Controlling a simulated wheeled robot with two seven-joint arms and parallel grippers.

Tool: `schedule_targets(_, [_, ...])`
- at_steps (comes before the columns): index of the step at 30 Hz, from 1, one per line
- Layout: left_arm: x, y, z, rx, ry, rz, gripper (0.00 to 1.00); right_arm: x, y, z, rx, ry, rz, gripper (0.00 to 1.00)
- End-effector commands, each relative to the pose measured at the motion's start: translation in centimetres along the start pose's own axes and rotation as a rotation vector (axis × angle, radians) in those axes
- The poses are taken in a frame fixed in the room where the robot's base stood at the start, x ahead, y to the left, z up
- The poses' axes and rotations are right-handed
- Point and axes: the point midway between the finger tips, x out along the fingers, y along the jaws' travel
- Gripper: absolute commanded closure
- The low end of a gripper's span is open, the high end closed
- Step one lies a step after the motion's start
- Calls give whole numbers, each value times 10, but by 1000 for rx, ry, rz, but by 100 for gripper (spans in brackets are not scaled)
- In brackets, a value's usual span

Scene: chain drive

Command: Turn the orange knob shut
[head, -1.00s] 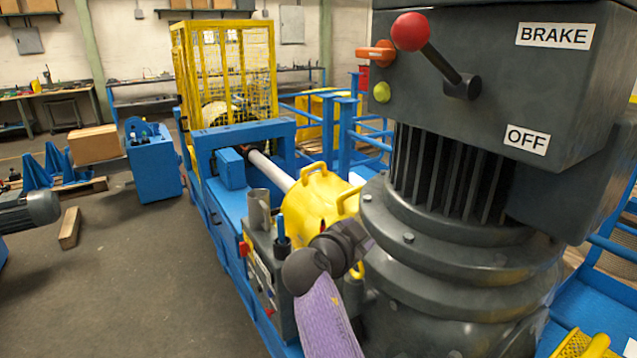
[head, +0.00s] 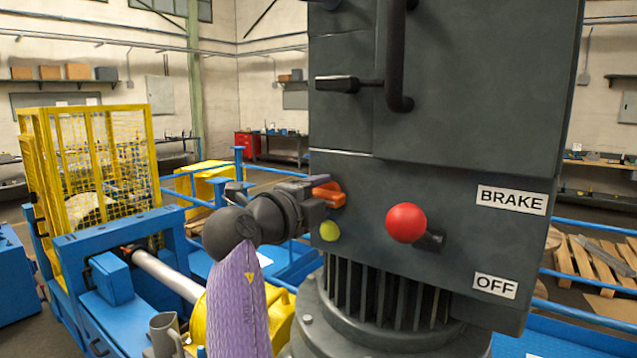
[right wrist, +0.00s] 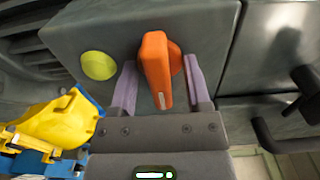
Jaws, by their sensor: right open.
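The orange knob (head: 329,193) sits on the left edge of the dark grey motor housing, above a yellow-green button (head: 330,231). In the right wrist view the orange knob (right wrist: 157,68) stands between the two fingers of my right gripper (right wrist: 160,85). The fingers are open, one on each side, with a visible gap to the knob's grip bar. In the head view my right gripper (head: 312,200) reaches the knob from the left and partly covers it. My left gripper is not in view.
A red ball-ended brake lever (head: 406,222) stands out to the right of the knob, near the BRAKE (head: 511,200) and OFF labels. A black handle (head: 395,60) juts out above. A yellow cage (head: 100,160) and blue frame stand at the left.

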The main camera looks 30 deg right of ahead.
Motion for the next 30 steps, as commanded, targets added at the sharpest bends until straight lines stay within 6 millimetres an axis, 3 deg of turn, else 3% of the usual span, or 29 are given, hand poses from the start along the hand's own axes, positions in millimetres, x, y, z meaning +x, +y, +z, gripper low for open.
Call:
schedule_targets(8, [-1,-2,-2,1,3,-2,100,4,2,0,0,-1,2,38])
schedule_targets(17, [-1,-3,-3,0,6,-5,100,4,2,0,-1,-1,2,100])
schedule_targets(30, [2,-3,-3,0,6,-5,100,4,3,0,-40,0,2,100])
